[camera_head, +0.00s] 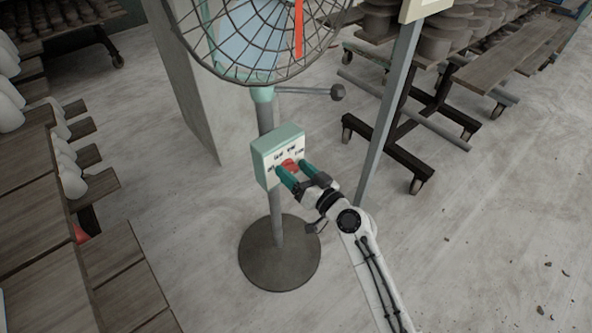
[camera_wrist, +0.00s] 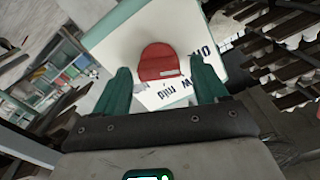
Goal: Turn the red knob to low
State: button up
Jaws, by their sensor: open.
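The red knob (camera_head: 289,165) sits on the front of a pale green and white control box (camera_head: 265,150) on the fan's pole. In the wrist view the knob (camera_wrist: 160,62) shows its rounded red face with a small pale mark near its lower edge. Dark labels stand around it on the white panel (camera_wrist: 185,25); I cannot tell for certain which one the knob points at. My gripper (camera_head: 292,172) has its teal fingers at the panel, one on each side of the knob. In the wrist view my gripper (camera_wrist: 165,88) is open, with visible gaps between fingers and knob.
The fan's caged head (camera_head: 250,40) is above the box, and its round base (camera_head: 279,255) stands on the floor. A grey post (camera_head: 388,115) rises just right of the box. Wooden racks with pots (camera_head: 50,210) stand at left; wheeled racks (camera_head: 420,100) stand behind right. Floor at lower right is mostly clear.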

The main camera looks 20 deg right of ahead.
jog(key=shift+c, duration=0.4)
jog(key=c, duration=1)
jog(key=m, duration=0.4)
jog(key=shift+d+f+m, duration=0.1)
jog(key=shift+d+m, duration=0.05)
jog(key=shift+m, duration=0.15)
jog(key=shift+d+f+m, duration=0.1)
jog(key=shift+m, duration=2)
jog(key=o, duration=1.1)
